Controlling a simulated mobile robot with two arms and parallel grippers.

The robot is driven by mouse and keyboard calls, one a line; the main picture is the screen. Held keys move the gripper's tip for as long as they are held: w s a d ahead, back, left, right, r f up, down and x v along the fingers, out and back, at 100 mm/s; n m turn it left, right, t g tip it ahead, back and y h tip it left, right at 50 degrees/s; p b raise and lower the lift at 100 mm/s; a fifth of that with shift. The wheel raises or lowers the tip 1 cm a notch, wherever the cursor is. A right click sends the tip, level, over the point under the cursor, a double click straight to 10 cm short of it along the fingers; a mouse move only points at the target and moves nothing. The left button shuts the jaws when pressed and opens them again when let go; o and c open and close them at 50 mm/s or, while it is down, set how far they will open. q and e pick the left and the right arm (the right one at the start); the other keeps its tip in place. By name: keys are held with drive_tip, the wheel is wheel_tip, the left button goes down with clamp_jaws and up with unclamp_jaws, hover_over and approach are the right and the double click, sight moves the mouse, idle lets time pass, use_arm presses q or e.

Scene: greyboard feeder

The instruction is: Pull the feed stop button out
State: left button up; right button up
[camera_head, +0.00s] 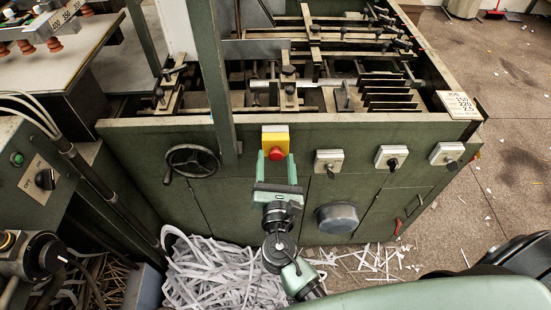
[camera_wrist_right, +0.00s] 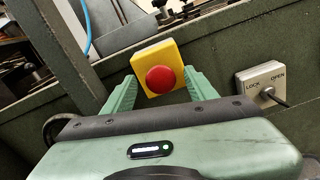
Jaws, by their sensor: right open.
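The feed stop button (camera_head: 277,153) is a red round mushroom head on a yellow box (camera_head: 275,134) fixed to the green front panel of the machine. My right gripper (camera_head: 277,160) is open, its two green fingers one on each side of the button. In the right wrist view the red button (camera_wrist_right: 165,79) and its yellow box (camera_wrist_right: 154,54) show between the fingertips of the right gripper (camera_wrist_right: 153,88). I cannot tell whether the fingers touch the button. My left gripper is not in view.
A handwheel (camera_head: 193,161) is left of the button. Several white switch boxes, one of them the lock/open switch (camera_head: 329,161), sit to its right; the lock/open switch (camera_wrist_right: 262,83) is near the right finger. Paper strips (camera_head: 215,275) lie on the floor below.

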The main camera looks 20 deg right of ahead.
drive_tip(key=shift+d, duration=0.1)
drive_tip(key=shift+c, duration=0.4)
clamp_jaws()
